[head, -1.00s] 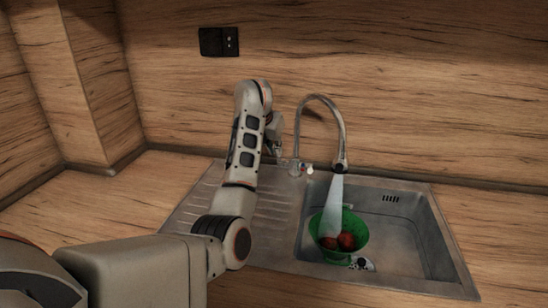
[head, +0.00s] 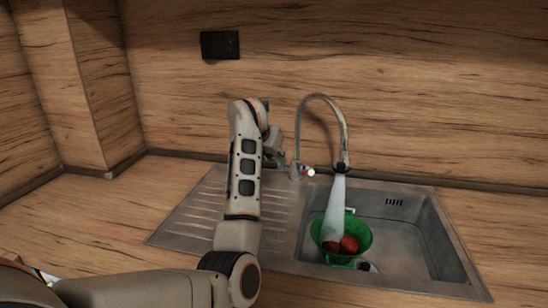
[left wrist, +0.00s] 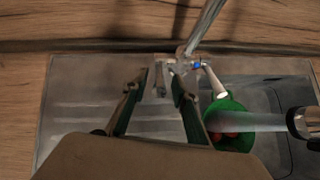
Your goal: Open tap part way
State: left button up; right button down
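The steel gooseneck tap (head: 322,97) stands at the back of the sink, and water runs from its outlet. Its short lever (head: 309,172), with a pale tip, is low at the tap's base; it also shows in the left wrist view (left wrist: 213,82) beside a blue mark. My left gripper (left wrist: 160,78) is open in the left wrist view, its fingers apart, just left of the tap base and lever. In the head view its fingers are small and partly hidden behind my arm. I cannot tell whether a finger touches the tap. My right gripper is not in view.
The water falls into a green colander (head: 367,240) with red items (head: 348,244) in the sink basin (head: 408,236). The ribbed drainboard (head: 192,214) is clear. A wooden splashback (head: 430,90) stands close behind the tap, with a black socket plate (head: 220,45) on it.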

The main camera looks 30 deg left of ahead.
pick_arm(q)
jog(key=v, duration=1.2)
jog(key=shift+d+f, duration=0.1)
dwell(0.5)
